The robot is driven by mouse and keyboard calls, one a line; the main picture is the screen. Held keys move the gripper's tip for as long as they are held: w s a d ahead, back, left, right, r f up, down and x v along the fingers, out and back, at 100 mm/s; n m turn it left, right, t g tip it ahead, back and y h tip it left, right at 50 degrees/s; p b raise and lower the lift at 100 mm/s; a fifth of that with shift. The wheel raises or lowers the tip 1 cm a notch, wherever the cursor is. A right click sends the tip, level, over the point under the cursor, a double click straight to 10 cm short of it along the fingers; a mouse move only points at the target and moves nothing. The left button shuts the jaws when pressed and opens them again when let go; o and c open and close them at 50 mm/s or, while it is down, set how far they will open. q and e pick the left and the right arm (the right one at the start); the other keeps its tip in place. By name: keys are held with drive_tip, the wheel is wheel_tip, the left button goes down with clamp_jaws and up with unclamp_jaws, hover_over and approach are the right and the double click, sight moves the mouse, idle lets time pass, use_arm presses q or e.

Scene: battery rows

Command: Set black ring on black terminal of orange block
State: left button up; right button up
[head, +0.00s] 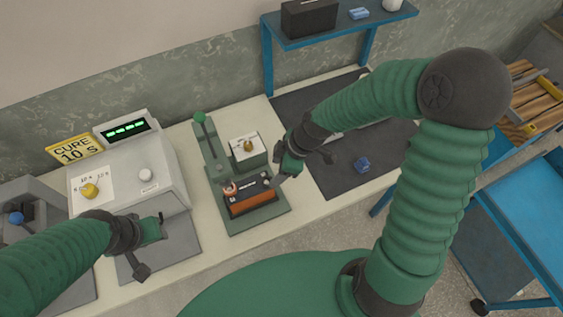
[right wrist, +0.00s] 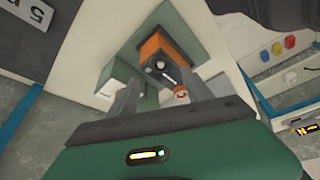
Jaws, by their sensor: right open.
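The orange block (head: 252,204) sits in a green fixture (head: 247,224), its top dark. It also shows in the right wrist view (right wrist: 153,46). A copper-coloured ring or cap (head: 230,188) is at its left end. A small dark terminal (head: 266,182) is near its right end; I cannot tell whether a black ring is around it. My right gripper (head: 287,167) is just right of the block, open, with nothing seen held. In the right wrist view, its fingers (right wrist: 163,88) spread below the block's dark top. My left gripper (head: 158,227) is left, before the grey machine; its jaws are unclear.
A grey machine (head: 167,188) with a green display stands at left. A pale box with a brass knob (head: 247,148) and a green-knobbed lever (head: 200,118) are behind the block. A blue block (head: 362,165) lies on the dark mat (head: 340,181). A blue shelf (head: 335,33) hangs behind.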

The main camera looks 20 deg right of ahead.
drive_tip(key=s+d+r+m+h, duration=0.3)
drive_tip(key=s+m, duration=0.5)
drive_tip(key=m, duration=0.4)
drive_tip(key=shift+d+r+t+h, duration=0.3)
drive_tip(key=shift+d+r+h, duration=0.1)
drive_tip(key=shift+d+r, duration=0.3)
drive_tip(key=shift+a, duration=0.1)
